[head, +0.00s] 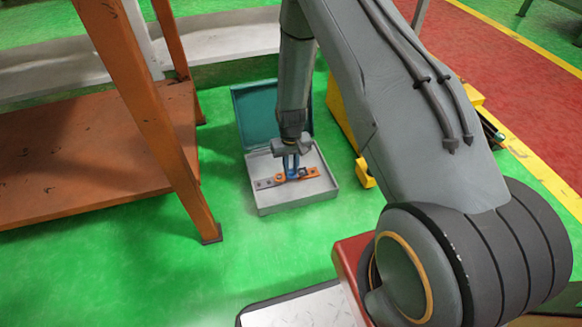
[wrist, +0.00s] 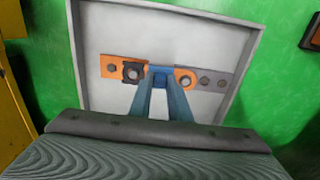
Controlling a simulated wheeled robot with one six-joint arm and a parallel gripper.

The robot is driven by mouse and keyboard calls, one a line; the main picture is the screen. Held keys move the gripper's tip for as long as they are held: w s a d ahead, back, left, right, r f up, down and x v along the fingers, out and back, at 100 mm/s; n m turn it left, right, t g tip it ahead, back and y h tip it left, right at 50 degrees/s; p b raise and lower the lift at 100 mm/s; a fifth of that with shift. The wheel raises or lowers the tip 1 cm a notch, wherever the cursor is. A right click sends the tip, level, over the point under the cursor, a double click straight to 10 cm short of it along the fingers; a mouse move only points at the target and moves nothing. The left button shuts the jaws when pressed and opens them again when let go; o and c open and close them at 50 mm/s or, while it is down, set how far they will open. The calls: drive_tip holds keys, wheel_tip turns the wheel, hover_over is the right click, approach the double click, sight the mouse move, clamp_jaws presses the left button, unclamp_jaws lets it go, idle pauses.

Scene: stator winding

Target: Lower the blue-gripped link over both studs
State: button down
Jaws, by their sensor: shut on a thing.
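My gripper (wrist: 160,88) is shut on the blue grip (wrist: 159,72) in the middle of the link, inside the shallow grey box. In the wrist view, the link has a round orange end (wrist: 184,73) on the right and a dark square end (wrist: 133,67) on the left. A round stud-like form shows within each end. The right end lies over a grey bar (wrist: 212,80), the left over an orange bar (wrist: 109,65). Whether the link rests on the bars or hangs just above them I cannot tell. In the head view, my gripper (head: 291,166) points down into the box.
The grey box (head: 285,207) stands on the green floor with its teal lid (head: 257,112) open behind it. An orange-brown bench leg (head: 178,160) is to the left. A yellow object (head: 343,115) stands close at the right.

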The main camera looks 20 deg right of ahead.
sight(291, 171)
drive_tip(key=shift+f, duration=0.65)
idle(1.2)
drive_tip(key=c, duration=1.6)
unclamp_jaws()
drive_tip(key=shift+o, duration=0.2)
drive_tip(key=shift+r+p, duration=2.6)
drive_tip(key=shift+r, duration=0.9)
